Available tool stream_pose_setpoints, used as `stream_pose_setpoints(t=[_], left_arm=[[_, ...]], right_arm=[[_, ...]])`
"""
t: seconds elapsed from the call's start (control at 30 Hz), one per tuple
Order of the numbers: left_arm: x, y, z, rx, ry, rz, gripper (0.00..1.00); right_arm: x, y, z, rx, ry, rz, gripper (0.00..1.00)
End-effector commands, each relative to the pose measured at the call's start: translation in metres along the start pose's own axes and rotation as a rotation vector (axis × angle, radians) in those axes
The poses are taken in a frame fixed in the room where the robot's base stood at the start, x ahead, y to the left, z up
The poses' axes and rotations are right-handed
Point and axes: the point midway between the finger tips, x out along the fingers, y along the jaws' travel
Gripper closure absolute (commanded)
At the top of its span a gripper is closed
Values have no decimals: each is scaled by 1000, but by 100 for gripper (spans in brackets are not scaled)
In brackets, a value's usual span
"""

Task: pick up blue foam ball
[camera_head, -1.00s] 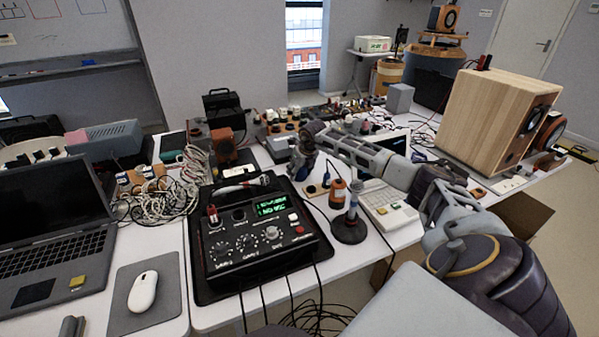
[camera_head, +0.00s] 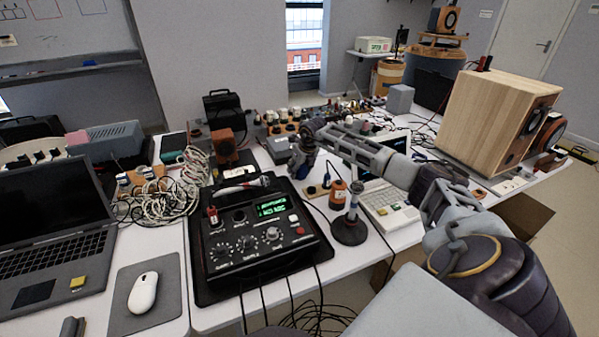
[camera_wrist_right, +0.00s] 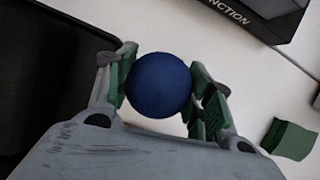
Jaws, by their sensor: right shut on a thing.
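The blue foam ball (camera_wrist_right: 160,85) sits between the two green-padded fingers of my right gripper (camera_wrist_right: 162,90) in the right wrist view. The fingers press on it from both sides and the gripper is shut on it. In the head view my right gripper (camera_head: 302,167) points down over the table, behind the black control box. There the ball is small and mostly hidden by the fingers. I cannot tell how far it is above the table. My left gripper is not in view.
The black control box (camera_head: 258,232) stands in front of the gripper. A green block (camera_wrist_right: 290,138) lies on the white table. Tangled cables (camera_head: 165,198) lie left.

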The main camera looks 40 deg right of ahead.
Motion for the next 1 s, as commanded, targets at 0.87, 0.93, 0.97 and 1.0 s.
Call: stream_pose_setpoints(t=[0.87,0.93,0.97,1.0], left_arm=[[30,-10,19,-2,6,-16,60],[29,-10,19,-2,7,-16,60],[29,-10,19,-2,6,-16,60],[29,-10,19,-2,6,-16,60]], right_arm=[[-80,0,33,0,1,0,60],[-80,0,33,0,1,0,60],[-80,0,33,0,1,0,60],[-80,0,33,0,1,0,60]])
